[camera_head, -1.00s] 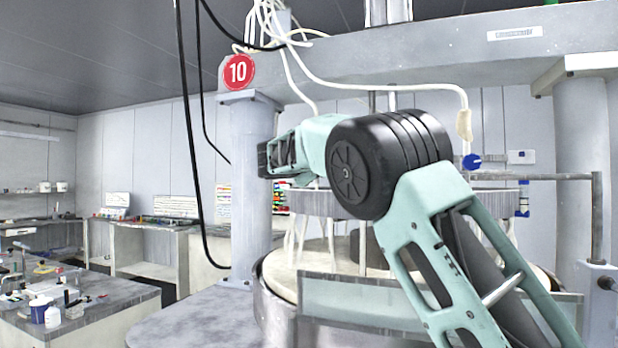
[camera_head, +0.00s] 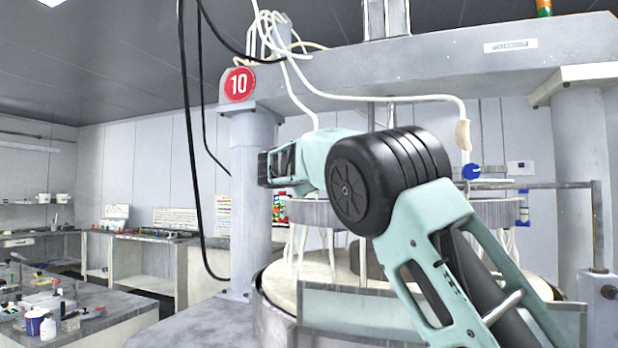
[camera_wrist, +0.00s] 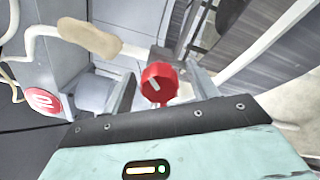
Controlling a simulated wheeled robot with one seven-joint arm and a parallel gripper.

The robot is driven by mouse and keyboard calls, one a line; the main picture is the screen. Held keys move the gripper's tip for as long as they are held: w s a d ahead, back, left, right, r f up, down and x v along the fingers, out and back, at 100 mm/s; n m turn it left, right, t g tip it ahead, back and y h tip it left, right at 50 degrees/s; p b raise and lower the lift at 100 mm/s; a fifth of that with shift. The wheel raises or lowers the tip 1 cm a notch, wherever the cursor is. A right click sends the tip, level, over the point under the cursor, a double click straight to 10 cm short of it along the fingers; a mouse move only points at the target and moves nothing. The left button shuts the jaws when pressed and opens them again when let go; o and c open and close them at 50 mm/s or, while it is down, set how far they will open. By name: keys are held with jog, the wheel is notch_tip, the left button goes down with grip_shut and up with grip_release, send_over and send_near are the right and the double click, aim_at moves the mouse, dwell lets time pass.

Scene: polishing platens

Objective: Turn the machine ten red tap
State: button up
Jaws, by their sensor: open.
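The red tap (camera_wrist: 160,84) shows in the wrist view, with a pale line on its knob. My gripper (camera_wrist: 161,80) is open, with one finger on each side of the tap. The tap appears between the fingers, and I cannot tell whether either finger touches it. Machine ten (camera_head: 420,75) carries a round red "10" sign (camera_head: 239,84) on its upper left corner, also visible in the wrist view (camera_wrist: 41,101). In the head view my arm hides the middle of the machine, and neither the red tap nor the fingers can be made out.
A blue tap (camera_head: 471,172) hangs on a white hose right of my arm. A beige hose fitting (camera_wrist: 88,38) is near the gripper in the wrist view. Black cables (camera_head: 190,130) hang at the left. A cluttered bench (camera_head: 85,320) stands lower left.

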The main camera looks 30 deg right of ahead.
jog(key=b+v, duration=0.5)
jog(key=v, duration=1.2)
jog(key=shift+s+a, duration=0.15)
jog(key=s+a+f+g+y, duration=0.2)
jog(key=s+a+f+y, duration=0.15)
jog(key=f, duration=0.55)
jog(key=s+a+f+g+y+p, duration=0.1)
jog(key=s+a+f+y, duration=0.25)
jog(key=f, duration=0.55)
jog(key=s+a+f+g+y, duration=0.2)
jog(key=s+a+f+y, duration=0.15)
jog(key=f, duration=0.55)
jog(key=s+a+f+m+g+y, duration=0.1)
jog(key=s+a+f+m+g, duration=0.1)
jog(key=s+f, duration=0.3)
jog(key=s+a+f+m+g+y+p, duration=0.1)
jog(key=s+f, duration=0.4)
jog(key=s, duration=0.9)
jog(key=s+a+f+m+g+y+p, duration=0.1)
jog(key=s+a+f+m+g+y, duration=0.1)
jog(key=s+f, duration=0.4)
jog(key=s+a+m+g, duration=0.1)
jog(key=s+a, duration=0.1)
jog(key=s, duration=0.2)
